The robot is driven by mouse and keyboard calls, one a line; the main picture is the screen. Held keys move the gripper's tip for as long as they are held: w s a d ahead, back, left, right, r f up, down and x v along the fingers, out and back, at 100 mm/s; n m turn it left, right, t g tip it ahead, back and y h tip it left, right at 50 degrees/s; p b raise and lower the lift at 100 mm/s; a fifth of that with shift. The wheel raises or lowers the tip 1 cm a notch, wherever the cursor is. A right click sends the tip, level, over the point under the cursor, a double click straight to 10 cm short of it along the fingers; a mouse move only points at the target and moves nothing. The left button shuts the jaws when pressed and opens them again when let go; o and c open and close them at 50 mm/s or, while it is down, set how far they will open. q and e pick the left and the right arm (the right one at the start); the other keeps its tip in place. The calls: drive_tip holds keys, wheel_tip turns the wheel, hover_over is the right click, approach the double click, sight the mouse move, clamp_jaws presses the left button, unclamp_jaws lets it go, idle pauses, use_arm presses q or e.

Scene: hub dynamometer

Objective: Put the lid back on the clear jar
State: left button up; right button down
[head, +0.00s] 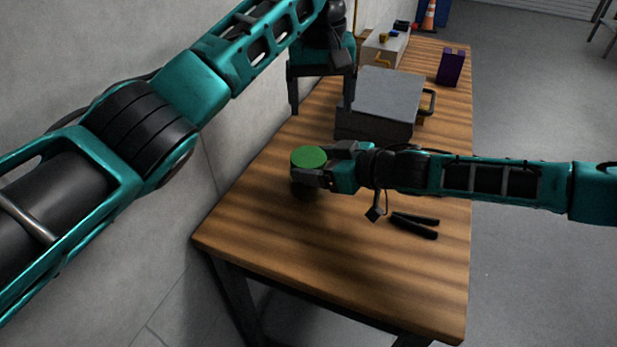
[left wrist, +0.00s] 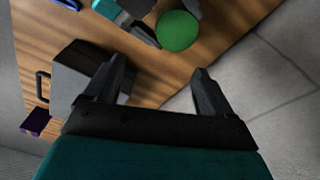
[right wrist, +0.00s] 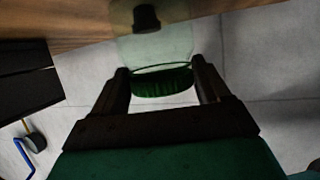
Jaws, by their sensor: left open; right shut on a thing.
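The green lid (head: 309,158) is level at the near-left part of the table. It also shows in the left wrist view (left wrist: 177,31). My right gripper (head: 322,174) is shut on the lid from the right. In the right wrist view the ribbed lid (right wrist: 163,83) sits between my right fingers (right wrist: 160,72), at the mouth of the clear jar (right wrist: 158,48). A dark object shows inside the jar. I cannot tell whether the lid is fully seated. My left gripper (head: 320,108) is open and empty, above the table's left edge, behind the lid.
A grey box with a handle (head: 385,95) stands behind the right gripper. Black bars (head: 415,224) and a small dark block (head: 375,213) lie right of the jar. A purple box (head: 451,67) is farther back. The wooden table's (head: 330,265) near part is clear; a wall runs along its left.

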sight(308, 156)
use_arm(q)
drive_tip(key=n, duration=0.9)
drive_tip(key=a+f+n, duration=0.1)
drive_tip(key=n, duration=0.7)
drive_tip(key=s+a+f+n+g, duration=0.1)
drive_tip(key=n, duration=0.8)
drive_tip(key=shift+f+n, duration=0.25)
drive_tip(key=shift+n, duration=0.05)
drive_tip(key=shift+f, duration=4)
